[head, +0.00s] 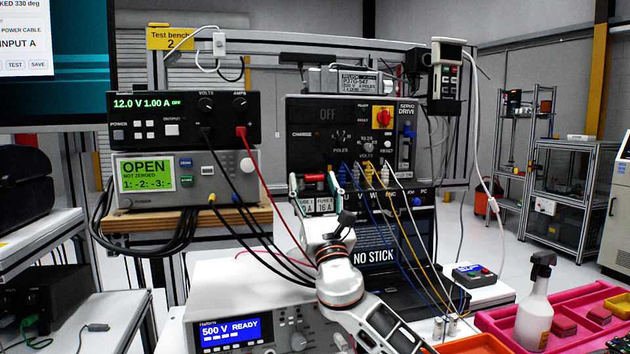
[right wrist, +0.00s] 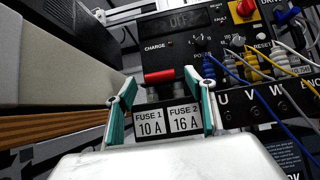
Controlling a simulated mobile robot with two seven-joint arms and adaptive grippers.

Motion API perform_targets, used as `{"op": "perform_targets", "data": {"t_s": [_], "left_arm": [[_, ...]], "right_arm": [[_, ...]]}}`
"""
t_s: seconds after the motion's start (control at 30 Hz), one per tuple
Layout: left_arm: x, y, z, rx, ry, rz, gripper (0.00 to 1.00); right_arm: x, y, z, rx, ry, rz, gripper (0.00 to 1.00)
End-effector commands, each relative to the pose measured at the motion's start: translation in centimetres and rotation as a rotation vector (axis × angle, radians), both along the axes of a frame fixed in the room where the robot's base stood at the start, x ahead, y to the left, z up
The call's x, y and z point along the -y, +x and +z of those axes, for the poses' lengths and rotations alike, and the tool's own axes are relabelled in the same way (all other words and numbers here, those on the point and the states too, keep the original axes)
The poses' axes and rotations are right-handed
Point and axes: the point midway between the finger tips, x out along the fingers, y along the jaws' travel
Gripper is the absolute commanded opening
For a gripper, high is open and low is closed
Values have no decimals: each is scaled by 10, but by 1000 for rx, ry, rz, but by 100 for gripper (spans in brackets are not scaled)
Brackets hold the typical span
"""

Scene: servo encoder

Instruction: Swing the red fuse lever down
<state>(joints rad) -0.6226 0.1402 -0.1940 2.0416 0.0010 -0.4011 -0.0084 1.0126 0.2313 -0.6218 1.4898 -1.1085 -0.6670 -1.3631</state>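The red fuse lever (right wrist: 160,76) shows in the right wrist view as a short red bar on the dark servo drive panel, above the labels FUSE 1 10 A and FUSE 2 16 A (right wrist: 168,121). In the head view the red lever (head: 314,177) shows small, between the fingertips. My right gripper (head: 318,184) is open, just in front of the drive's lower left part. In the right wrist view, its two teal-padded fingers (right wrist: 160,92) stand wide apart, left and right of the lever, with nothing between them gripped. My left gripper is not in view.
Blue, yellow and white cables (right wrist: 250,65) plug in just right of the right finger. A red rotary switch (head: 383,117) sits higher on the drive. Power supply (head: 150,112) and meter (head: 190,192) stand left with hanging leads. A 500 V instrument (head: 265,332) lies below my arm.

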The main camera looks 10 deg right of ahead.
Motion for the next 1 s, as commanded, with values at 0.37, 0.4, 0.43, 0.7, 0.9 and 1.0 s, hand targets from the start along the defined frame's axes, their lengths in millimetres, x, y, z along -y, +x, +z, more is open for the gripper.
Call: {"op": "perform_targets", "data": {"t_s": [0.37, 0.4, 0.43, 0.7, 0.9, 1.0], "left_arm": [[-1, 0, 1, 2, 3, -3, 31], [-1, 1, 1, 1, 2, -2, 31], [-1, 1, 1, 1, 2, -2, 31], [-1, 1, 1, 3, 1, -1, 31], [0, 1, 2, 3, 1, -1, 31], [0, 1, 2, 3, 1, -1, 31]], "right_arm": [[1, -6, 1, 6, 2, -1, 56], [1, -9, -3, 5, 3, 0, 56], [1, -13, -5, 6, 3, 0, 56], [1, -54, -39, 2, 3, 1, 56], [1, -80, -61, 1, 2, -1, 56], [1, -88, -67, 1, 3, 0, 56]]}}
